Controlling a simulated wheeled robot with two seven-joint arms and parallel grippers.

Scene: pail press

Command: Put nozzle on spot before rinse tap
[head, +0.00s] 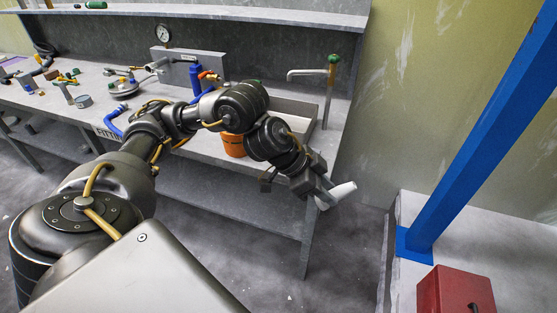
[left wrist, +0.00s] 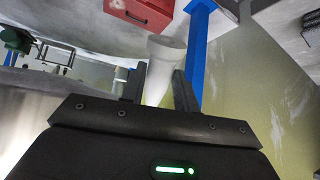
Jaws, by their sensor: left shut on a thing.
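The white cone-shaped nozzle (head: 337,195) is held in my left gripper (head: 318,190), tilted, past the bench's right end and clear of the bench top. In the left wrist view the nozzle (left wrist: 163,68) sits between the two fingers of the left gripper (left wrist: 158,88), which is shut on it. The rinse tap (head: 331,80), a brass post with a green top and a grey spout, stands at the bench's right end. I cannot make out a marked spot. My right gripper is not in view.
A grey basin (head: 300,108) lies by the tap, partly behind my left arm. An orange pail (head: 233,145) stands at the bench's front edge. A blue post (head: 480,130) and a red box (head: 455,291) stand at right. Fittings crowd the bench's left.

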